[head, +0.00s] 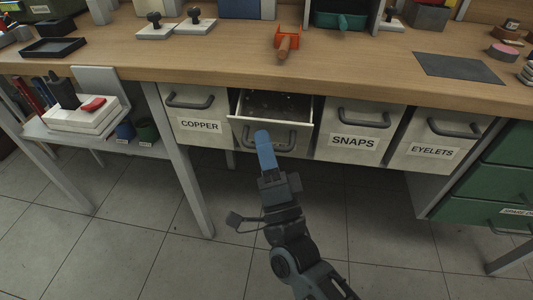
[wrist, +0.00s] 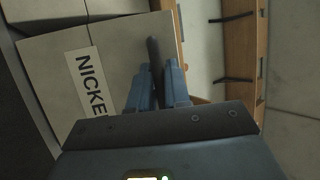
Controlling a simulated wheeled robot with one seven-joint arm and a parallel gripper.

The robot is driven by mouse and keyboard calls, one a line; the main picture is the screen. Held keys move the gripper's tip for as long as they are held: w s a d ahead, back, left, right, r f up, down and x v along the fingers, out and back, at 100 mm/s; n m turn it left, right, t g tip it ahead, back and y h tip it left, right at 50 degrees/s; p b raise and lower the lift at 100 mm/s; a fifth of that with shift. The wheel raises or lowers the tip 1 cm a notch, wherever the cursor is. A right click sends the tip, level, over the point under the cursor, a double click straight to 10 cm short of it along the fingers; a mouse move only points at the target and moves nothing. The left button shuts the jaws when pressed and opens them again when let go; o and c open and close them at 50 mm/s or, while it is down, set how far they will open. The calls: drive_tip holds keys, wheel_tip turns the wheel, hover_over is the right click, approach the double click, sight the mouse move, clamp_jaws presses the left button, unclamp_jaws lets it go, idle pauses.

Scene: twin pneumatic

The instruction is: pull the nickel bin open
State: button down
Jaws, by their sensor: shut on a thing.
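The nickel bin (head: 301,131) hangs under the bench between two other bins and stands partly open, its front forward of theirs and its dark inside showing. Its pale front, with a label reading "NICKE" as far as it shows, fills the left of the wrist view (wrist: 119,62). My gripper (head: 262,135) is at the bin's front, hiding the label in the head view. In the wrist view my gripper's blue fingers (wrist: 158,84) are shut on the dark handle (wrist: 153,50), one on each side of it.
The copper bin (head: 190,105) is to the left, and the snaps bin (head: 360,117) and eyelets bin (head: 420,155) are to the right, all shut. The wooden bench top (head: 220,60) overhangs them. A bench leg (head: 180,160) stands left of my arm. The tiled floor in front is clear.

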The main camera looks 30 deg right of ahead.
drive_tip(key=shift+s+a+f+n+t+y+b, duration=0.2)
drive_tip(key=shift+s+a+f+n+t+b, duration=0.15)
drive_tip(key=shift+s+f+b, duration=0.5)
drive_tip(key=shift+s+a+f+n+t+y+b, duration=0.2)
drive_tip(key=shift+a+f+b, duration=0.3)
drive_tip(key=shift+b, duration=0.65)
drive_tip(key=shift+f, duration=0.1)
drive_tip(key=c, duration=1.4)
unclamp_jaws()
drive_tip(key=shift+c, duration=0.2)
drive_tip(key=v, duration=0.7)
drive_tip(key=shift+s+f, duration=0.25)
drive_tip(key=shift+s, duration=0.05)
